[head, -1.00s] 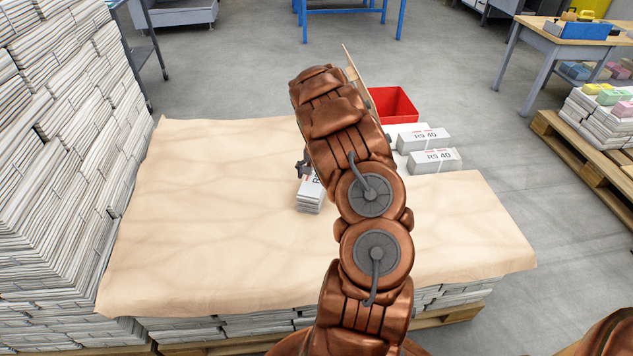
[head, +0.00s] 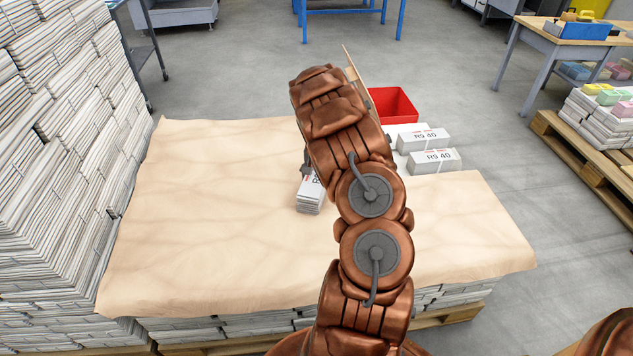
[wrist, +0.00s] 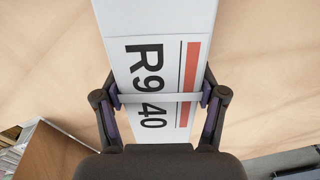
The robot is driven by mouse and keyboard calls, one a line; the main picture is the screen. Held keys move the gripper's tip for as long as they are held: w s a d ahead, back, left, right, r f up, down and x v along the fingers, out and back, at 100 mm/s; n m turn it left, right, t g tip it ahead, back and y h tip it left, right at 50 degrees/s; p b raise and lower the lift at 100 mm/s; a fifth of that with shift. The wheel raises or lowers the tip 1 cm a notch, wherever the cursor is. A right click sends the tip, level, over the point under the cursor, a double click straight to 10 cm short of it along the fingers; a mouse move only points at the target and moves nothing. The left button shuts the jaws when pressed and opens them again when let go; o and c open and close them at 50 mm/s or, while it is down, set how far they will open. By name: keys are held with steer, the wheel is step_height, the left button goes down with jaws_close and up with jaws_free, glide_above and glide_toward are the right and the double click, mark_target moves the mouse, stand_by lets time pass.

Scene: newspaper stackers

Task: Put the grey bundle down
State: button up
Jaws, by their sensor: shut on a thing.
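The bundle (wrist: 155,50) is in my gripper (wrist: 160,100), with one finger against each long side in the wrist view. Its pale top reads "R9 40", with a red bar and a light strap across it. In the head view the near end of the bundle (head: 311,196) shows grey-white layered edges over the brown paper sheet (head: 220,220). My arm hides the rest of it and most of the gripper. I cannot tell whether its underside touches the paper.
Two similar bundles marked "R9 40" (head: 434,160) sit at the paper's back right, near a red bin (head: 394,104). A tall newspaper stack (head: 50,170) stands at the left. The paper is bare to the left and front right.

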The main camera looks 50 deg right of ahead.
steer(key=shift+c, duration=1.3)
